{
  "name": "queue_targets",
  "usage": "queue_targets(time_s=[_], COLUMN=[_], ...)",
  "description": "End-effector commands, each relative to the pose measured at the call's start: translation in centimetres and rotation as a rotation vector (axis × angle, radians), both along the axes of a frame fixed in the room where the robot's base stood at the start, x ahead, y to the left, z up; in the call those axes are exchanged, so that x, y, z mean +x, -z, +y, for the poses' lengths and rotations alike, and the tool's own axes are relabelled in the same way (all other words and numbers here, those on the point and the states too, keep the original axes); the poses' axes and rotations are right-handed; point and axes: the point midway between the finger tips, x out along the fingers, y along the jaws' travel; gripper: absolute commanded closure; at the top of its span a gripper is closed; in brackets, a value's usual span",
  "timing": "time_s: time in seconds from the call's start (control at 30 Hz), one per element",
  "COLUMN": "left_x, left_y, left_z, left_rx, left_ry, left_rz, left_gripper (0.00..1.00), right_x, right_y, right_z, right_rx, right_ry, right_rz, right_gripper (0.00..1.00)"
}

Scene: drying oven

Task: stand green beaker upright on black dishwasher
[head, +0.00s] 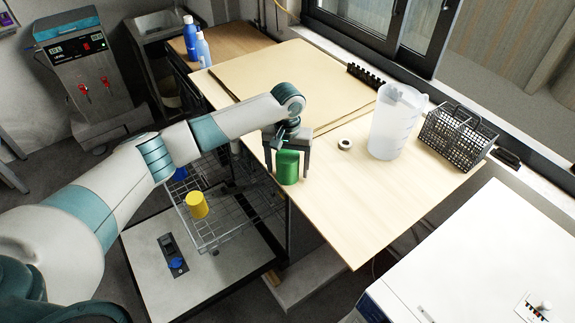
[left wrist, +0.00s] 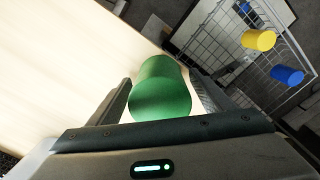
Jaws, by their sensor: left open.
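The green beaker (head: 287,167) is on the wooden worktop near its left edge, above the dishwasher, and looks upright in the head view. My left gripper (head: 287,158) points down over it with one finger on each side. In the left wrist view the beaker (left wrist: 160,90) sits between the open fingers (left wrist: 163,98), with gaps visible beside it. I cannot tell which end of the beaker is open. The dishwasher's door (head: 150,273) is folded down, with its wire rack (head: 235,222) pulled out. My right gripper is not in view.
A yellow beaker (head: 197,205) and a blue beaker (head: 179,174) are in the rack. On the worktop are a tape roll (head: 344,144), a clear jug (head: 393,125) and a dark basket (head: 455,137). The worktop's front area is clear. A white appliance (head: 470,260) stands at right.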

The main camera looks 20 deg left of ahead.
Motion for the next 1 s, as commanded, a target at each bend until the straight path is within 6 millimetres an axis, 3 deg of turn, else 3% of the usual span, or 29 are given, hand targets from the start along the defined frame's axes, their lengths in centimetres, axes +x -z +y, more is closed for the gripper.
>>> queue_targets(time_s=[0.37,1.0], left_x=[0.1,0.1], left_y=[-1.9,-13.9], left_z=[0.0,0.0], left_rx=[-0.002,-0.001], left_ry=[0.001,0.000], left_rz=[-0.002,-0.004], left_gripper=[0.26,0.26], right_x=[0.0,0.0], right_y=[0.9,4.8], right_z=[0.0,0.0], right_rx=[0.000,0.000], right_ry=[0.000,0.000], right_rz=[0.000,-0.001], right_gripper=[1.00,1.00])
